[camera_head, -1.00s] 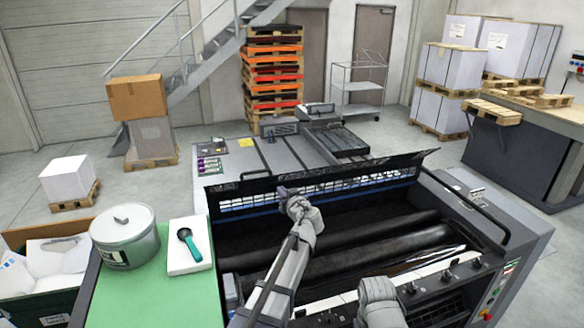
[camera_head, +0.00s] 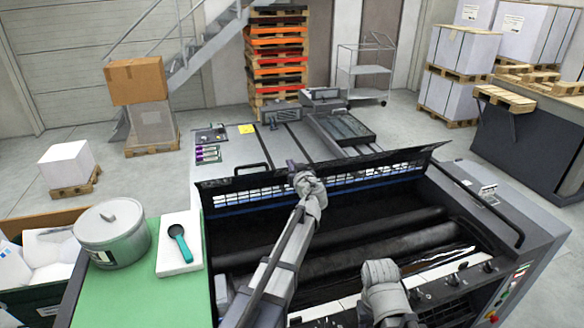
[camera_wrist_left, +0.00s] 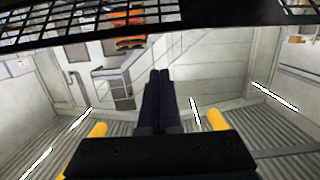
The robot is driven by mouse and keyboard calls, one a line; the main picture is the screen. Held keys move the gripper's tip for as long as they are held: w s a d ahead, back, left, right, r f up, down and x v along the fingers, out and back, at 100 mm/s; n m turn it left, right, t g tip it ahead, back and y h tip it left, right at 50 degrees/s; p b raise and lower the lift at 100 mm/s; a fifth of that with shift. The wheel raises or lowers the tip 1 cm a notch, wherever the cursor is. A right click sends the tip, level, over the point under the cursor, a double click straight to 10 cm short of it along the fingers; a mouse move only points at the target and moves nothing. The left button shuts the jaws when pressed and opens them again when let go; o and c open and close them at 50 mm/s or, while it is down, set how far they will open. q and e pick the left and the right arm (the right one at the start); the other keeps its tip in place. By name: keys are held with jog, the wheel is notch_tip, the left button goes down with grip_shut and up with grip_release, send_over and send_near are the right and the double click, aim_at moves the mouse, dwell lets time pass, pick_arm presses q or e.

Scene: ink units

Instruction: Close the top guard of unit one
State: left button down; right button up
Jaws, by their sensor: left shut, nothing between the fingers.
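The top guard (camera_head: 345,187) of the ink unit is a dark panel with a mesh strip, standing raised along the back of the open unit. Black rollers (camera_head: 350,238) lie exposed below it. My left gripper (camera_head: 293,166) is shut and empty, at the guard's upper edge left of its middle; I cannot tell whether it touches. In the left wrist view its closed fingers (camera_wrist_left: 159,88) point up the picture, and the mesh of the guard (camera_wrist_left: 70,22) crosses the top. Part of my right arm shows at the unit's front; its gripper does not show.
A control panel (camera_head: 512,285) and a curved black handrail (camera_head: 485,203) are on the unit's right side. A green-topped table (camera_head: 130,300) at left bears a grey ink can (camera_head: 112,240) and a white tray (camera_head: 166,262) with a teal-handled tool (camera_head: 182,246).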

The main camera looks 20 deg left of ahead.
pick_arm(q)
jog(key=b+x, duration=0.1)
jog(key=x, duration=0.7)
jog(key=shift+w+a, duration=0.1)
jog(key=shift+w, duration=0.1)
jog(key=s+f+b, duration=0.1)
jog(key=s+d+f, duration=0.1)
jog(key=s+b, duration=0.1)
jog(key=shift+d+f+b, duration=0.3)
jog(key=shift+f+b, duration=0.05)
jog(key=shift+f, duration=0.05)
